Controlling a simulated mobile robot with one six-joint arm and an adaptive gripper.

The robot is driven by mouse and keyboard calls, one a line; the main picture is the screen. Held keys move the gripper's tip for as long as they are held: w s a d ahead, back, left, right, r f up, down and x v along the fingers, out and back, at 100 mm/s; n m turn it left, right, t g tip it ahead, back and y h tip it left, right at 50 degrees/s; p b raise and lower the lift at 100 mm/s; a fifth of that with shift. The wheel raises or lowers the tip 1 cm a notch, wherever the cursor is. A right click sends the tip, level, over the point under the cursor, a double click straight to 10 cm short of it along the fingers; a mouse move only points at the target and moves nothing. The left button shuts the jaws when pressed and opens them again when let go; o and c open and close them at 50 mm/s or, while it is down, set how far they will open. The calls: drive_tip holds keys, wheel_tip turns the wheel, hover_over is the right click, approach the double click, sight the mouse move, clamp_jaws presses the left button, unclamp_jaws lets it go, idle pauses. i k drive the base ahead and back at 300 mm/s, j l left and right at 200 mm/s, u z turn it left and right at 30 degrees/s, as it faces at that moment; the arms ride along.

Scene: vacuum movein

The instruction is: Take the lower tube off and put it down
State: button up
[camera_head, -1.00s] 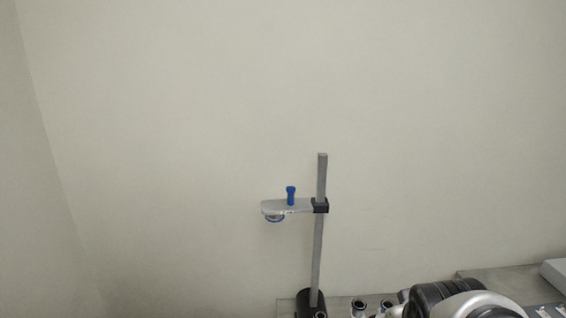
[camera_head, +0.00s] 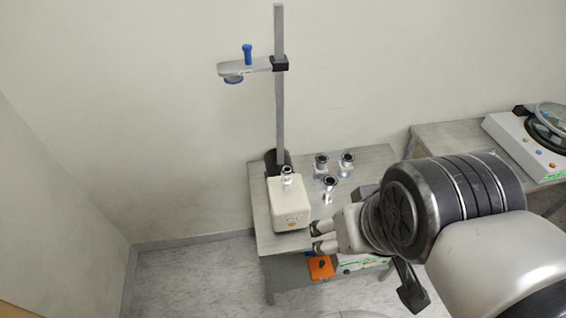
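A white box (camera_head: 289,205) stands on the table, with a short metal flanged tube (camera_head: 287,175) upright on its top. Three more metal flanged pieces stand to its right: one at the back (camera_head: 321,164), one at the back right (camera_head: 346,162) and one in front (camera_head: 329,187). I cannot tell which piece is the lower tube. My gripper (camera_head: 315,238) points left near the table's front edge, to the lower right of the box. Its two fingers are apart with nothing visible between them.
A tall metal stand (camera_head: 280,110) rises behind the box, with a clamp arm (camera_head: 232,69) and blue knob (camera_head: 247,53) high up. An orange item (camera_head: 321,267) shows below the front edge. A second table with a white device (camera_head: 525,145) is at right.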

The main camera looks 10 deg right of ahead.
sight(287, 171)
drive_tip(key=i+l, duration=0.1)
drive_tip(key=l, duration=0.25)
drive_tip(key=i+l, duration=0.1)
drive_tip(key=l, duration=0.2)
drive_tip(key=i+l+u, duration=0.15)
drive_tip(key=l+u, duration=0.2)
drive_tip(key=l, duration=0.75)
drive_tip(key=l+u, duration=0.35)
drive_tip(key=l, duration=0.8)
drive_tip(key=u, duration=2.2)
